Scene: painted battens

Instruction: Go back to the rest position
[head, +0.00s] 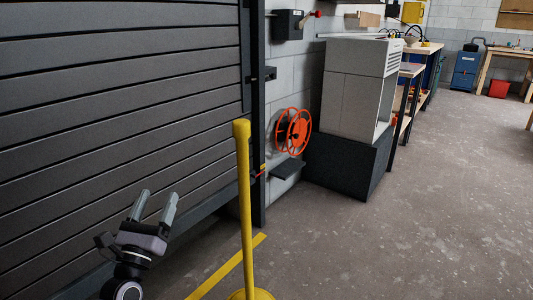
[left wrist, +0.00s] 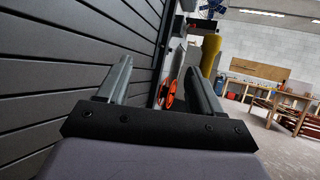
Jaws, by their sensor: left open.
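My left gripper (head: 155,206) is raised at the lower left of the head view, in front of the dark slatted shutter. Its two grey fingers stand apart with nothing between them. In the left wrist view the same fingers (left wrist: 158,85) are spread and empty, pointing along the shutter. My right gripper is in neither view.
The dark shutter (head: 110,100) fills the left side. A yellow post (head: 243,190) stands just right of my left gripper. An orange reel (head: 293,131) is by the wall, near a grey cabinet (head: 350,105) on a dark base. Open concrete floor (head: 430,220) lies at right.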

